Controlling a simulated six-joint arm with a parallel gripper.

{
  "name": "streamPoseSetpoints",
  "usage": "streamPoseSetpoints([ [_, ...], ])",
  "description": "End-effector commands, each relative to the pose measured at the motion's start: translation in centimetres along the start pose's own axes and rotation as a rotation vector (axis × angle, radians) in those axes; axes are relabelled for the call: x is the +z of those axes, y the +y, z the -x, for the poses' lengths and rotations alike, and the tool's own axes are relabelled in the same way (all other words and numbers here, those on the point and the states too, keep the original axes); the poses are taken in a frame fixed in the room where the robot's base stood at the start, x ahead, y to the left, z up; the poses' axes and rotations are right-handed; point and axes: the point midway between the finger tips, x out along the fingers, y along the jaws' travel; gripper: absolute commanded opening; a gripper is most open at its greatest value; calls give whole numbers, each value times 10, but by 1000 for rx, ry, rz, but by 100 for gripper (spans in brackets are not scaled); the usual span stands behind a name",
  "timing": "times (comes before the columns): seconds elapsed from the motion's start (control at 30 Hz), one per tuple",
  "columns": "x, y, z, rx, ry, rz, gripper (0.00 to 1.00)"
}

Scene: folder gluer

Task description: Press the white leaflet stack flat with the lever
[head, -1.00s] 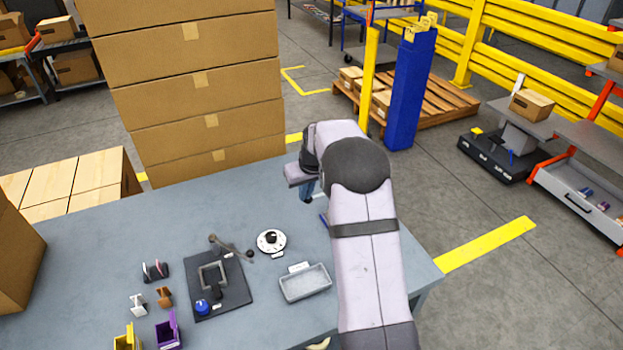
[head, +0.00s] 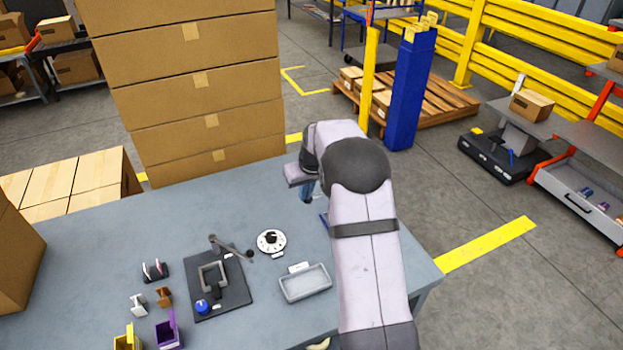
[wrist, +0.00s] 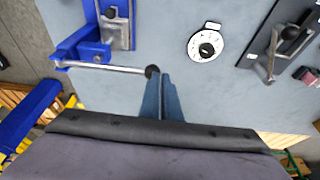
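The blue press stand (wrist: 90,45) is at the upper left of the wrist view. A pale grey-white plate or sheet (wrist: 117,32) lies within it; I cannot tell whether this is the white leaflet stack. A thin silver lever (wrist: 112,68) runs right from the stand to a black ball knob (wrist: 152,72). My gripper (wrist: 162,84) has its two blue-grey fingers close together, with the tips right at the knob. Whether they touch it is unclear. In the head view my gripper (head: 307,190) is over the table, and my arm hides most of the stand.
On the grey table (head: 120,215), left of my arm, are a white dial (head: 271,242), a grey tray (head: 305,283) and a black base (head: 232,290) with a frame and a lever. Small holders and a purple box (head: 168,332) are further left. Stacked cartons (head: 200,110) stand behind.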

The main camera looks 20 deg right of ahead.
Motion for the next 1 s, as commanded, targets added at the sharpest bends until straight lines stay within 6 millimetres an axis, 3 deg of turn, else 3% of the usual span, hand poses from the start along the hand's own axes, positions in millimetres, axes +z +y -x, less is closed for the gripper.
streamPoseSetpoints([
  [0.03, 9, -4, -8, -10, -25, -1, 0],
  [0.27, 8, -6, 2, -9, -22, -1, 0],
  [1.0, 3, -31, 121, 0, 6, 1, 0],
])
